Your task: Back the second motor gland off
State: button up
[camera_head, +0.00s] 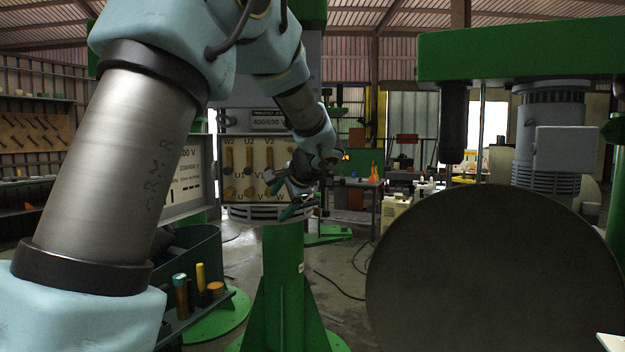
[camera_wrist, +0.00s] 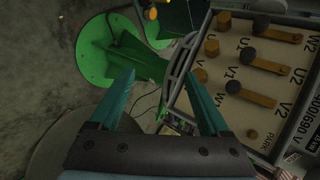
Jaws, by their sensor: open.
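The motor's open terminal box (camera_head: 240,150) faces me in the head view, with brass links and studs on a cream board marked W2, U2, V2. In the wrist view the board (camera_wrist: 285,80) lies at the right, its brass bars (camera_wrist: 262,62) under dark round nuts. I cannot make out the second motor gland with certainty in either view. My gripper (camera_wrist: 160,76) is open, its teal fingers apart with nothing between them. In the head view my gripper (camera_head: 284,194) is in front of the board's lower right, hiding part of it.
The box's open lid (camera_head: 185,185) hangs at the left. A tool tray (camera_head: 190,325) with several upright cylinders stands below it. A large dark disc (camera_head: 490,275) fills the right, beneath a green beam (camera_head: 520,52) and another motor (camera_head: 548,140). A green pedestal (camera_head: 284,285) stands below the box.

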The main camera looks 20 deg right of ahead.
jog(key=d+r+m+t+h, duration=0.1)
jog(key=d+r+m+t, duration=0.25)
jog(key=d+r, duration=0.8)
jog(key=shift+t, duration=0.55)
jog(key=w+f+p, duration=0.1)
jog(key=w, duration=0.2)
jog(key=w+f+p, duration=0.1)
jog(key=w+f, duration=0.1)
jog(key=w, duration=0.1)
jog(key=w+f+p, duration=0.1)
jog(key=w, duration=0.2)
jog(key=shift+w+d+f+p, duration=0.1)
jog(key=shift+d+f+p, duration=0.2)
jog(key=shift+p, duration=0.1)
jog(key=shift+w+f, duration=0.25)
jog(key=shift+w, duration=0.25)
grip_shut()
